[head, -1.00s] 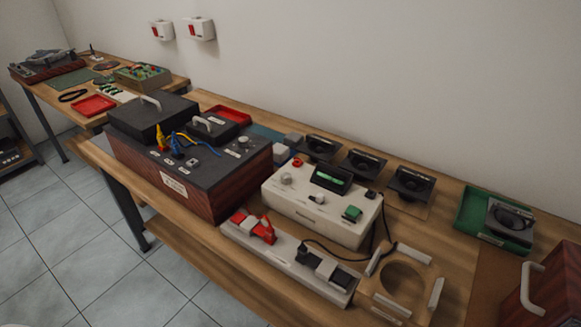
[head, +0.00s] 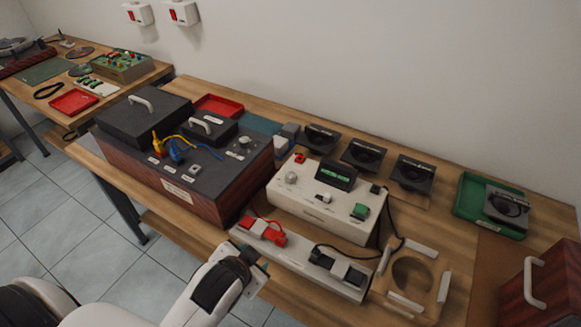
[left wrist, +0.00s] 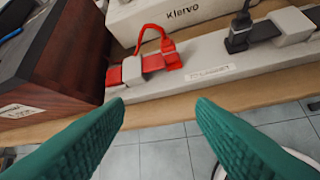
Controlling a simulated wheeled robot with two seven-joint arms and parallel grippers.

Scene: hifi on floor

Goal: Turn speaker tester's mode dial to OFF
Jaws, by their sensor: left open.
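A cream tester box (head: 318,212) stands on the bench, with a green-lit display (head: 337,176) on its sloping top. A round pale dial (head: 291,178) sits at the top's left; its setting is too small to read. The front of this box also shows at the top of the left wrist view (left wrist: 160,18), marked "Klervo". My left gripper (head: 256,270) is at the bench's front edge, in front of the power strip and apart from the tester. Its green fingers (left wrist: 162,106) are open and empty in the left wrist view. My right gripper is out of view.
A white power strip (head: 300,262) with red and black plugs lies before the tester. A dark wood-sided box (head: 190,190) with cables stands to the left. Several speakers (head: 362,156) line the back. A wooden ring jig (head: 440,285) and green tray (head: 470,210) are right.

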